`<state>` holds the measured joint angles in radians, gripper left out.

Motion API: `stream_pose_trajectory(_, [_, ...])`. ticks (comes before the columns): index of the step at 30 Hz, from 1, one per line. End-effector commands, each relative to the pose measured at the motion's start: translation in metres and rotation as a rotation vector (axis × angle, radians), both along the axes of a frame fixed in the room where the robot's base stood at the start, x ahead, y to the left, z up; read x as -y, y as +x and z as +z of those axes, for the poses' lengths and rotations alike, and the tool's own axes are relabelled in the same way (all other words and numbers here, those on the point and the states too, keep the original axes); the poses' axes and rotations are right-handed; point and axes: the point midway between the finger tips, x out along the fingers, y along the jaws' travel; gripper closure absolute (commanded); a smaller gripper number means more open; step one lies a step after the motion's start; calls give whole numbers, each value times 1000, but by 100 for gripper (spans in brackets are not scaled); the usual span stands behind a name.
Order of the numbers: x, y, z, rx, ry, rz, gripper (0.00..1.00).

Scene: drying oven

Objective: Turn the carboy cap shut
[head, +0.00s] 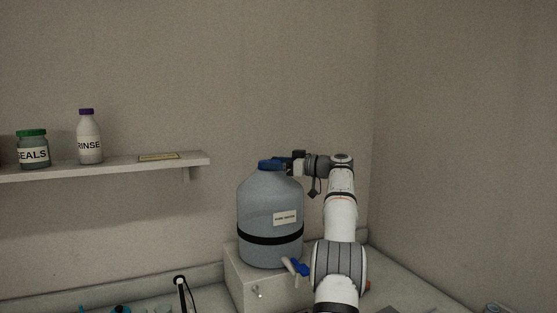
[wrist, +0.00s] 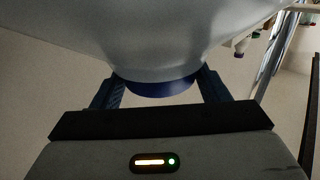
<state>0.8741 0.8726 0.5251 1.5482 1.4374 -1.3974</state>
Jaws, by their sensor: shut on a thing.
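The carboy (head: 262,205) is a grey-blue translucent jug with a black band, a white label and a blue tap low on its right side. It stands upright on a pale box. Its blue cap (head: 268,164) sits on the neck at the top. My gripper (head: 282,163) reaches in from the right at cap height. In the wrist view the carboy body (wrist: 165,35) fills the upper part, and the dark blue cap (wrist: 155,86) lies between my two fingers. My gripper (wrist: 160,88) is shut on the cap. The cap's far side is hidden.
A wall shelf (head: 120,168) at left holds a green-lidded jar (head: 33,150), a purple-capped bottle (head: 89,138) and a flat yellowish item (head: 158,156). The pale box (head: 238,275) stands on the bench. A wall corner lies right of my arm.

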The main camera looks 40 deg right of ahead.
Motion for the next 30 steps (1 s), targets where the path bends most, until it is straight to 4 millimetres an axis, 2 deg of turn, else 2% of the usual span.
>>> stream_pose_trajectory(9, [-1, 0, -5, -9, 3, 8, 54])
stream_pose_trajectory(10, [-1, 0, -5, -9, 3, 8, 30])
stream_pose_trajectory(17, [-1, 0, -3, -5, 2, 5, 11])
stream_pose_trajectory(25, [0, -1, -2, -3, 1, 3, 10])
stream_pose_trajectory(30, [11, -19, -3, -1, 0, 1, 10])
